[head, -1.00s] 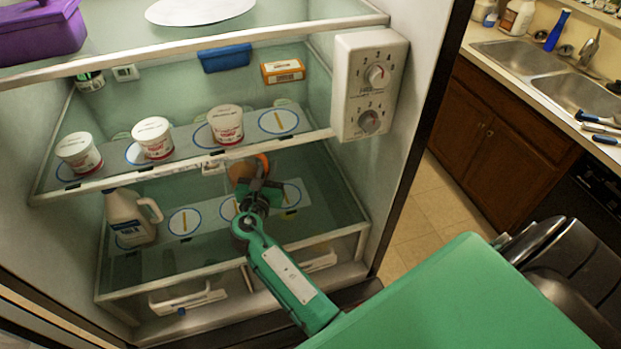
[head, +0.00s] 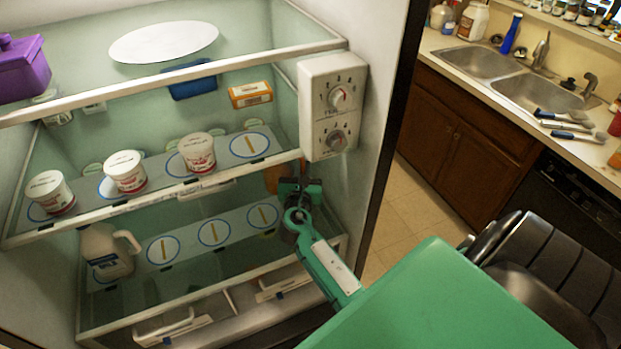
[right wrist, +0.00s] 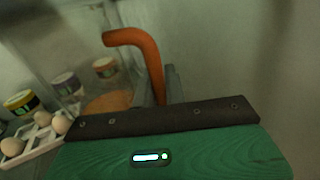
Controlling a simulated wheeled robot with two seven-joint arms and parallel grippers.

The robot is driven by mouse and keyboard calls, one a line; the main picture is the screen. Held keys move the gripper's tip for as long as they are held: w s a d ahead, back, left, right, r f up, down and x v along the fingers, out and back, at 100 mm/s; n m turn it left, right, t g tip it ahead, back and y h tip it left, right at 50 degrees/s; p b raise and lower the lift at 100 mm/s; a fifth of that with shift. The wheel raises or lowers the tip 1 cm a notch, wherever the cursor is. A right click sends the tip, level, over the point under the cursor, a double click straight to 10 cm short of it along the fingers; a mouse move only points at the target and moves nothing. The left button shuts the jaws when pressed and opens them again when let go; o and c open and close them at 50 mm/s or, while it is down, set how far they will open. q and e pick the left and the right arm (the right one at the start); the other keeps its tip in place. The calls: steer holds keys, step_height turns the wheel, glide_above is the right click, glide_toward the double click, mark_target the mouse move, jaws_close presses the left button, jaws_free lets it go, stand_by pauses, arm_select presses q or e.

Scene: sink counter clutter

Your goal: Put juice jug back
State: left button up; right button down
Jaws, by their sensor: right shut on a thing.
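The juice jug shows as a small orange patch (head: 271,178) just behind my right gripper (head: 296,188) in the head view, at the right end of the lower fridge shelf. Most of the jug is hidden by the gripper and the shelf above. In the right wrist view, its curved orange handle (right wrist: 148,52) rises at my right gripper (right wrist: 160,88), which is shut on it. The jug's lower contact with the shelf is hidden. A white milk jug (head: 105,255) stands at the left of the lower shelf (head: 185,270). My left gripper is not in view.
Several circle marks, such as the rightmost one (head: 263,216), lie bare on the lower shelf. White tubs (head: 197,153) stand on the shelf above. The control box (head: 333,107) hangs at the fridge's right wall. Eggs (right wrist: 12,147) show in the right wrist view.

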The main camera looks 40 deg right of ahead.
steer(key=f+b, duration=0.2)
steer(key=d+f+b, duration=0.1)
steer(key=f+b, duration=0.1)
steer(key=b, duration=0.1)
steer(key=f+b, duration=0.2)
steer(key=f, duration=0.1)
steer(key=shift+s+d, duration=0.2)
steer(key=shift+d, duration=0.2)
steer(key=shift+d+f+b, duration=0.1)
steer(key=shift+d+b, duration=0.05)
steer(key=shift+b, duration=0.25)
